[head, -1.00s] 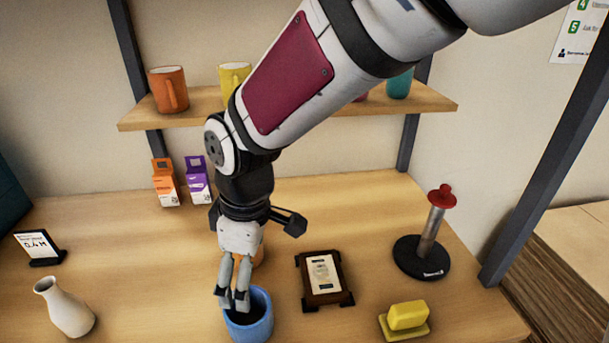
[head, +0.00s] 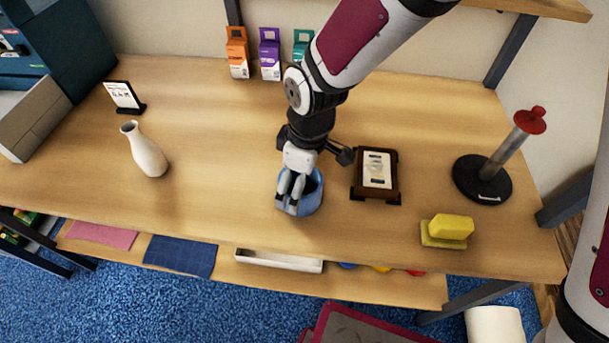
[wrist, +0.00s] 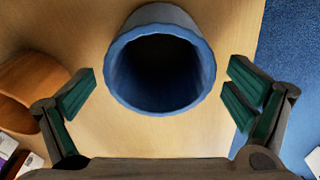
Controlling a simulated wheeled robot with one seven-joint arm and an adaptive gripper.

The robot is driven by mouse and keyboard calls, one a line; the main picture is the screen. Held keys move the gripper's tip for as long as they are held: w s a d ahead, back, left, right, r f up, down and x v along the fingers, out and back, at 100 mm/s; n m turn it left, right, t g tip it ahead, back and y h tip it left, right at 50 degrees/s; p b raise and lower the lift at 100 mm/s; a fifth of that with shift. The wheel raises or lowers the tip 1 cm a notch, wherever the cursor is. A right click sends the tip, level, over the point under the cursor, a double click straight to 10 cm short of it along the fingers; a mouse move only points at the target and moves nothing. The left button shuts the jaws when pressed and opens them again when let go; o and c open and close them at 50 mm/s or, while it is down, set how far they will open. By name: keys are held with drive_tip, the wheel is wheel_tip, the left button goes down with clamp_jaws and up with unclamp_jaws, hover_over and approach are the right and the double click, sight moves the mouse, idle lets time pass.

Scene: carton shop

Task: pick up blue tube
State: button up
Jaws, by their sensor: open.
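The blue tube (head: 312,193) stands on the wooden table, left of the framed plaque. In the wrist view its round open end (wrist: 163,108) faces the camera, with a dark inside. My gripper (head: 293,187) is over the tube in the head view and hides part of it. In the wrist view my gripper (wrist: 158,92) is open, with one finger to the left of the tube and one to the right. Gaps show between the fingers and the tube's wall.
A framed plaque (head: 377,172) stands close to the right of the tube. An orange object (wrist: 30,85) lies near the left finger. A yellow sponge (head: 450,227), a paper-roll stand (head: 485,178) and a white vase (head: 146,152) are farther off.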

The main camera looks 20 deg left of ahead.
drive_tip(key=shift+a+f, duration=0.1)
drive_tip(key=shift+f, duration=1.8)
drive_tip(key=c, duration=0.8)
drive_tip(key=shift+c, duration=0.2)
drive_tip(key=shift+o, duration=0.2)
drive_tip(key=shift+r, duration=0.15)
